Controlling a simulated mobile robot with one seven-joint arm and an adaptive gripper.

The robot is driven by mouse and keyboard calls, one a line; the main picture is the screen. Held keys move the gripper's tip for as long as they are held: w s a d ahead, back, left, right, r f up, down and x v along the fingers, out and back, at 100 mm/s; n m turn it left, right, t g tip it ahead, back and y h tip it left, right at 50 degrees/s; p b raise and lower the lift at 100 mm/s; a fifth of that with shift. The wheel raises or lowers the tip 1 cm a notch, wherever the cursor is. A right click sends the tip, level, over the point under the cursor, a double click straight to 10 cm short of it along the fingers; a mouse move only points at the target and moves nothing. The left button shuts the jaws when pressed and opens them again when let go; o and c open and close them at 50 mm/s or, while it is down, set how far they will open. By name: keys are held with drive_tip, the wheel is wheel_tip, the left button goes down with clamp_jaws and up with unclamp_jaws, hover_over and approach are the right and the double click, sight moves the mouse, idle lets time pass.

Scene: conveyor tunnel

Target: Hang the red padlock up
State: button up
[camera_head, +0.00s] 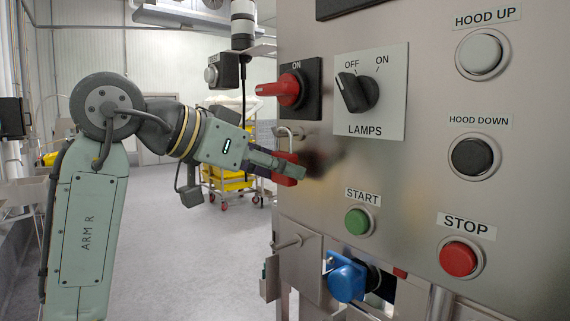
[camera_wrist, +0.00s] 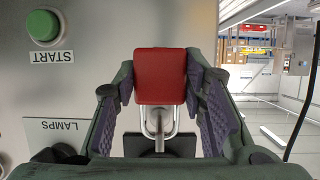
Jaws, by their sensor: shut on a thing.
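My gripper (camera_head: 290,168) is shut on the red padlock (camera_head: 284,180) in front of the steel control panel. In the wrist view the padlock's red body (camera_wrist: 160,76) sits between the two purple-padded fingers (camera_wrist: 162,100). Its silver shackle (camera_head: 291,134) points up, just below the black plate of the red ON switch (camera_head: 289,90). I cannot tell whether the shackle touches or passes through any part of the switch. A metal peg (camera_head: 288,243) sticks out from a small plate at the panel's lower left.
The LAMPS knob (camera_head: 357,92) is right of the red switch; the green START button (camera_head: 358,222) and red STOP button (camera_head: 459,259) are lower. A blue connector (camera_head: 346,279) projects below START. A cart with yellow bins (camera_head: 227,183) stands behind. The floor left of the panel is clear.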

clamp_jaws()
drive_tip(key=shift+r, duration=0.1)
drive_tip(key=shift+r+p, duration=0.75)
drive_tip(key=shift+p, duration=0.05)
drive_tip(key=s+a, duration=0.4)
drive_tip(key=a, duration=0.1)
drive_tip(key=shift+a+p, duration=0.15)
drive_tip(key=shift+p, duration=0.2)
drive_tip(key=shift+w+f, duration=0.1)
idle(1.0)
